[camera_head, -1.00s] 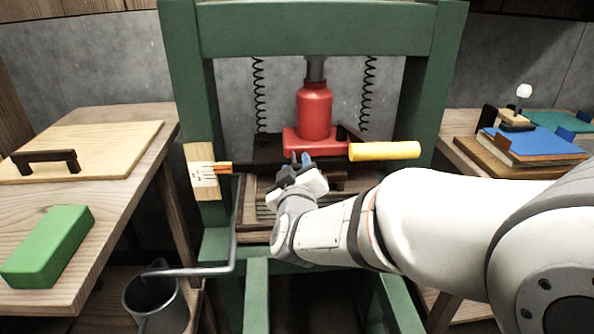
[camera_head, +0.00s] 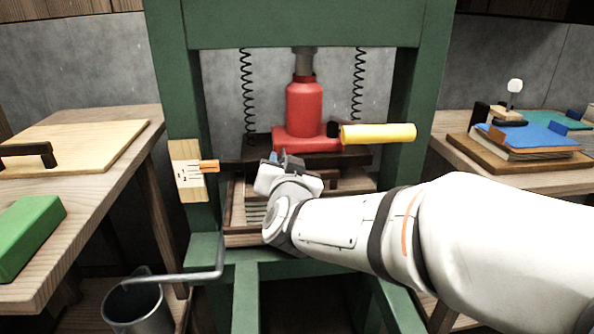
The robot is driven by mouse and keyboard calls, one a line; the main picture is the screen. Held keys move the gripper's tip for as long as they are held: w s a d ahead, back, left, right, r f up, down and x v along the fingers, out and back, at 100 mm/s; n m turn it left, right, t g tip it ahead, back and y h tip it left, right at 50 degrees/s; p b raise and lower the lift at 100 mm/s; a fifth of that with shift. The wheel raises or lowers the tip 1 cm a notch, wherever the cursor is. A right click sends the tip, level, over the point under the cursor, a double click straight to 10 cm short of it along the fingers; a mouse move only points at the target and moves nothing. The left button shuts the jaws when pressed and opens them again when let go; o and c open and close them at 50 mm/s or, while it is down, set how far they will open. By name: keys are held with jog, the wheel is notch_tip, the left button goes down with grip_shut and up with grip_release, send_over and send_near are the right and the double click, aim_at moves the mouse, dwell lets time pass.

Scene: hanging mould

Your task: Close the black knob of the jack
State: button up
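The red jack (camera_head: 309,112) stands in the green press frame (camera_head: 294,30), its ram up against the top beam. A yellow handle (camera_head: 378,134) sticks out to its right. A small black part, which may be the black knob (camera_head: 333,129), sits at the jack's base beside the handle's inner end. My gripper (camera_head: 275,159) is low in front of the jack, left of the black part and apart from it. Its fingertips are small and partly hidden by my wrist, so I cannot tell whether they are open or shut.
A wooden scale with an orange pointer (camera_head: 209,166) is on the left post. A bent metal rod and a grey bucket (camera_head: 137,304) are below left. Benches stand on both sides, with a green block (camera_head: 28,233) left and a book stack (camera_head: 528,140) right. Springs hang behind.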

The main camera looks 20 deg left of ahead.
jog(key=shift+f+m+b, duration=0.2)
jog(key=shift+m+b, duration=0.65)
jog(key=shift+m, duration=0.35)
jog(key=shift+r+m+y+b, duration=0.1)
jog(key=shift+m+y+b, duration=0.2)
jog(key=shift+m+b, duration=0.65)
jog(key=shift+r+m, duration=0.1)
jog(key=shift+m, duration=0.25)
jog(key=o, duration=1)
